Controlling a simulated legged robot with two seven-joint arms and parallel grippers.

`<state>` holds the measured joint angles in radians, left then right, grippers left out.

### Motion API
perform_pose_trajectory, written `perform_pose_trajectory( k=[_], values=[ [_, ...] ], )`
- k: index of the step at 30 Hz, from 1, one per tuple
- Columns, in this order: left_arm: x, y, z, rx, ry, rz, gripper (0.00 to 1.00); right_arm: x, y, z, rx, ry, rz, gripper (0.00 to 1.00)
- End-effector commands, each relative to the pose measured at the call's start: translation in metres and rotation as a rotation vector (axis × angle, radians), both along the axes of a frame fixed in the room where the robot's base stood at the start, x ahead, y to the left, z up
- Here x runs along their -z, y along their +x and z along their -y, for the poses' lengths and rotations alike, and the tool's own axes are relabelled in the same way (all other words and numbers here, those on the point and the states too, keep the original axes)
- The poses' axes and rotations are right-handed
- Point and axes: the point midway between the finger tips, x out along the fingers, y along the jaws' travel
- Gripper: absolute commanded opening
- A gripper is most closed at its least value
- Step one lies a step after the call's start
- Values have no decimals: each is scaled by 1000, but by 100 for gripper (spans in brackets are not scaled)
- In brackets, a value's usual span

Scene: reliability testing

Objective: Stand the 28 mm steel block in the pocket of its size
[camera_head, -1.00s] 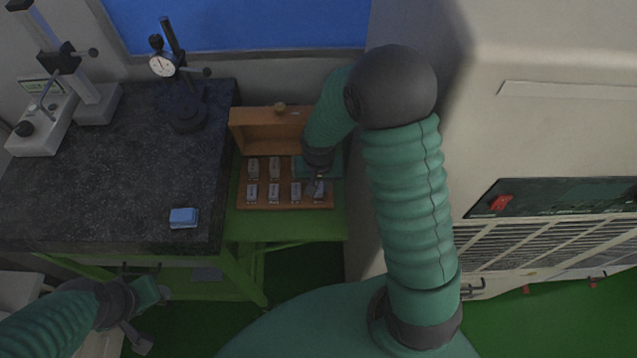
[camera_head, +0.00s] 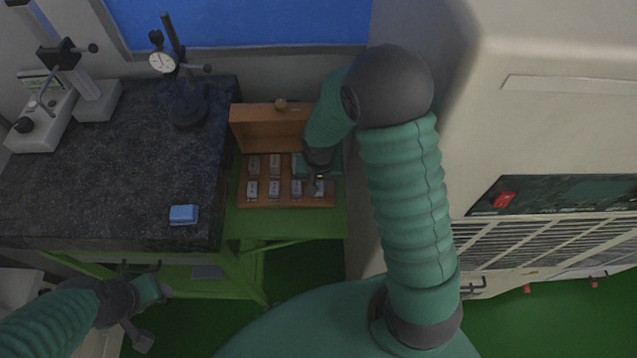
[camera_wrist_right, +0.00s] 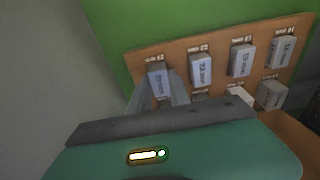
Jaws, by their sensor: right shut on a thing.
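The wooden case (camera_head: 285,207) stands open on a green stand, with labelled grey steel blocks in two rows. My right gripper (camera_head: 319,182) is over the front right end of the case. It is shut on a steel block (camera_head: 319,189), which also shows between the fingers in the right wrist view (camera_wrist_right: 158,80). That block looks upright at the end pocket of the front row; its label is too blurred to read surely. Its foot is hidden, so I cannot tell whether it is fully seated. My left gripper (camera_head: 152,316) is open and empty at lower left.
Neighbouring blocks (camera_wrist_right: 201,70) stand close beside the held one. The case lid (camera_head: 265,130) is raised behind. A dark granite table (camera_head: 110,170) at left carries a blue item (camera_head: 184,214) and dial gauge stands (camera_head: 188,105). A large pale machine (camera_head: 530,130) borders the right.

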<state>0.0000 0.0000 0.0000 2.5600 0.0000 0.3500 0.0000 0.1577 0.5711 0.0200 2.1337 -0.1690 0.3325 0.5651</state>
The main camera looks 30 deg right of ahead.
Motion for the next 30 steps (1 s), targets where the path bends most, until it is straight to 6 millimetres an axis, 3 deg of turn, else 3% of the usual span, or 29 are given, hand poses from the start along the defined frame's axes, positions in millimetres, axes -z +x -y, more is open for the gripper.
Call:
perform_pose_trajectory(
  k=[1, 7, 17, 23, 30],
  values=[
    [0, 0, 0, 0, 0, 0, 49, 0, 0, 0, 0, -1, 1, 24],
    [0, 0, 0, 0, 0, 0, 49, 0, 0, 0, 0, 0, 0, 49],
    [0, 0, 0, 0, 0, 0, 49, -3, 0, 0, 0, -1, 1, 49],
    [4, 0, 0, 0, 0, 0, 49, -40, -2, -2, 2, -1, 8, 49],
    [9, 0, 0, 0, 0, 0, 49, -111, -9, -6, -1, -1, 7, 49]
  ],
)
